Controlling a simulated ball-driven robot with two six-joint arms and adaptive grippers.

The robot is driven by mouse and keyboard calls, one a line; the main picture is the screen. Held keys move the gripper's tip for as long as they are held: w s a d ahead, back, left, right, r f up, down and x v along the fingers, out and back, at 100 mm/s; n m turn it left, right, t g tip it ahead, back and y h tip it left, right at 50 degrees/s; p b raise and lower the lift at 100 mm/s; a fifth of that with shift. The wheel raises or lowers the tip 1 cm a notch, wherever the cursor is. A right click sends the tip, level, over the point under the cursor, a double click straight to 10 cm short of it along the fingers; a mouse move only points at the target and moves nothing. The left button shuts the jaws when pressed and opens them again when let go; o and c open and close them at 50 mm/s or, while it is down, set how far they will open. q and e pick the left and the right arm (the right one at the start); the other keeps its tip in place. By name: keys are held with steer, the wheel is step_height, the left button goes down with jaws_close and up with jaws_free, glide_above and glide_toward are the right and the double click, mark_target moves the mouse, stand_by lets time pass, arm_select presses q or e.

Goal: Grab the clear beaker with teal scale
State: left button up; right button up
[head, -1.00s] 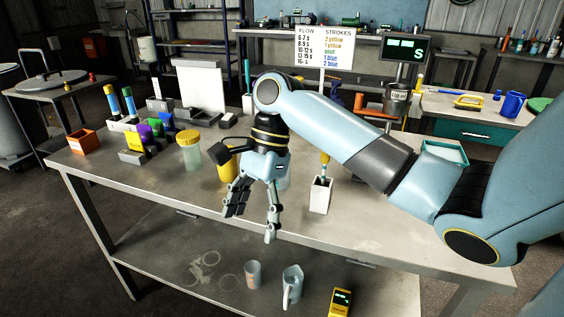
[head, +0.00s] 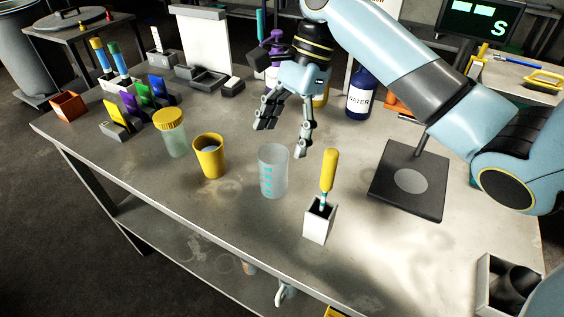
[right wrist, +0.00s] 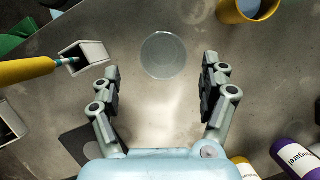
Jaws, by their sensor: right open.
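The clear beaker (head: 273,172) with a teal scale stands upright on the grey table in the head view. In the right wrist view the beaker (right wrist: 163,55) shows from above as a round rim, ahead of my fingertips and between their lines. My right gripper (head: 284,139) is open and empty, above and behind the beaker in the head view. In the right wrist view my right gripper (right wrist: 162,78) has its two fingers spread wide, with nothing between them. My left gripper is not in view.
A yellow cup (head: 209,158) and a yellow-lidded jar (head: 174,138) stand left of the beaker. A white holder (head: 319,222) with a yellow-handled tool (head: 328,170) stands close on its right. Bottles, including a dark blue one (head: 360,95), stand behind. Table in front is clear.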

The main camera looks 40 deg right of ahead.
mark_target(264, 183)
steer(key=x, duration=0.3)
steer(key=shift+a, duration=0.2)
steer(key=x, duration=0.6)
steer(key=shift+w+d+f+b, duration=0.15)
steer(key=shift+w+f+b, duration=0.1)
steer(key=shift+b, duration=0.1)
steer(key=shift+r, duration=0.1)
steer(key=c, duration=1.3)
